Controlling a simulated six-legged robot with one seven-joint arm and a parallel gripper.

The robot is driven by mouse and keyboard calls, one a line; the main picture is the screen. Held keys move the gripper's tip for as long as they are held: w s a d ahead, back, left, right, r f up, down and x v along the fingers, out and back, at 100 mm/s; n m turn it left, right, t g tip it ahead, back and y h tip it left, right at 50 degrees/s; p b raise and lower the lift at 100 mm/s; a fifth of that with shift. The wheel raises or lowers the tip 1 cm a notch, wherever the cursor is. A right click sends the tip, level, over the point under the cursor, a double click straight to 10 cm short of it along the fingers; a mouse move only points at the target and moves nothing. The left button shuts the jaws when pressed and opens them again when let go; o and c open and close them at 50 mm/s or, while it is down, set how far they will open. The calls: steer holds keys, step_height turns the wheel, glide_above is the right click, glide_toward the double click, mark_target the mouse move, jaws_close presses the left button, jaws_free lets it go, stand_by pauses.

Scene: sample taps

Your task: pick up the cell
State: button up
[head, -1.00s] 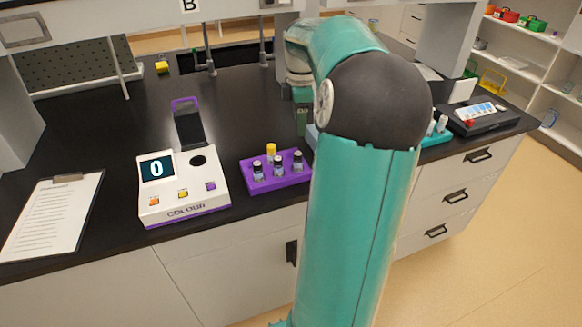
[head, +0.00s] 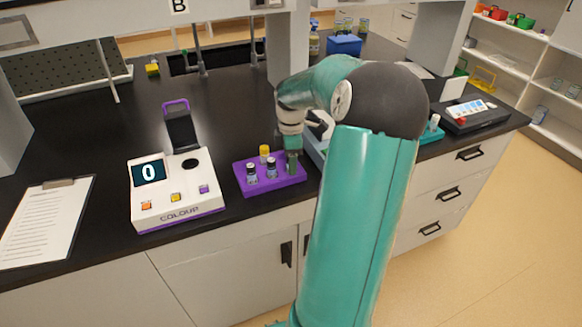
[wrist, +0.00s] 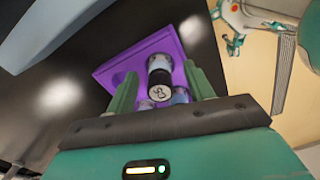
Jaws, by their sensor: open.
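The cells are small vials in a purple rack (head: 270,188) on the black bench. In the head view, two black-capped vials, the left one (head: 252,173) and the middle one (head: 271,168), stand in front of a yellow-capped vial (head: 264,153). My gripper (head: 291,166) is over the rack's right end and hides the spot there. In the wrist view, my gripper (wrist: 160,74) is open, its green fingers on either side of a black-capped vial (wrist: 160,89) with a mark on the cap. Contact cannot be told. Other vials are partly hidden behind the palm.
A white colour meter (head: 175,190) reading 0, with its dark lid raised, stands left of the rack. A clipboard (head: 45,222) lies at far left. A dark tray device (head: 472,115) is at right. Bare bench lies behind the rack.

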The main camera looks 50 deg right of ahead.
steer(key=c, duration=0.9)
